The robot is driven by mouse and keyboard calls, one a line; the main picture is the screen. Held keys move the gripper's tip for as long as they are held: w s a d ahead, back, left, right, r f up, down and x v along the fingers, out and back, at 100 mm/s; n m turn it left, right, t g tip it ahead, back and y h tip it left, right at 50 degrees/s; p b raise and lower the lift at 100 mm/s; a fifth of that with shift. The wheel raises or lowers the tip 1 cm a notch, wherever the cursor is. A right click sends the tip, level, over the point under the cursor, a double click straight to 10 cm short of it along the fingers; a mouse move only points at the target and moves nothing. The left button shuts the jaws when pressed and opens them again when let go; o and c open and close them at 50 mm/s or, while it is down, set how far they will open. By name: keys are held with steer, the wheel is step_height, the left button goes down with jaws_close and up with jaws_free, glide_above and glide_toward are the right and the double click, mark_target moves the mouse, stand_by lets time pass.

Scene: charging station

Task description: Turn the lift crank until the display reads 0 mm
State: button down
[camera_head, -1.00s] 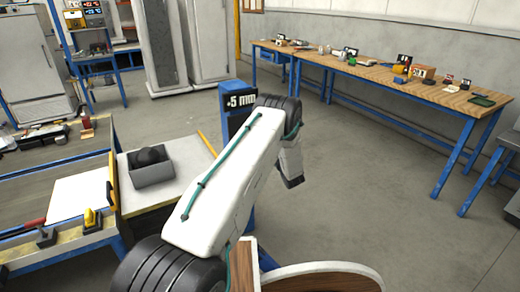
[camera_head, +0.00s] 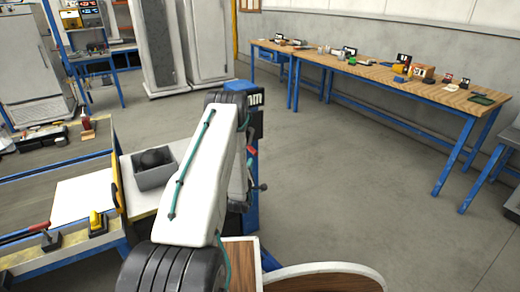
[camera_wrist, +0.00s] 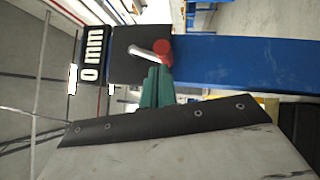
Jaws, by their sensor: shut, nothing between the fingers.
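The display (camera_wrist: 92,58) appears sideways in the wrist view and reads 0 mm. In the head view only the end of the display (camera_head: 257,100) shows; my arm hides the rest. It sits on a blue post (camera_wrist: 240,64). The crank, a light metal lever (camera_wrist: 143,53) with a red knob (camera_wrist: 161,47), sticks out beside the display. The red knob also shows in the head view (camera_head: 263,187). My gripper (camera_wrist: 157,82) has teal fingers, shut and empty, with their tips close to the knob. I cannot tell whether they touch it.
A workbench (camera_head: 73,262) with a grey bin (camera_head: 153,176) stands left of the post. A long wooden table (camera_head: 385,76) with small items runs along the back wall. The floor (camera_head: 350,170) right of the post is clear.

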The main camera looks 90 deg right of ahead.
steer(key=shift+g, duration=0.5)
steer(key=x, duration=0.9)
steer(key=shift+s+f, duration=0.3)
steer(key=shift+s, duration=0.15)
steer(key=shift+s+d+r, duration=0.15)
steer(key=shift+s+d, duration=0.1)
steer(key=shift+s, duration=0.35)
steer(key=shift+s+d+r, duration=0.15)
steer(key=shift+s+d, duration=0.1)
steer(key=shift+s, duration=0.3)
steer(key=shift+s+d+r, duration=0.15)
steer(key=shift+s+d, duration=0.1)
steer(key=shift+s, duration=0.35)
steer(key=shift+s+d+r, duration=0.25)
steer(key=shift+s+d, duration=0.05)
steer(key=shift+s, duration=0.3)
steer(key=shift+w, duration=0.1)
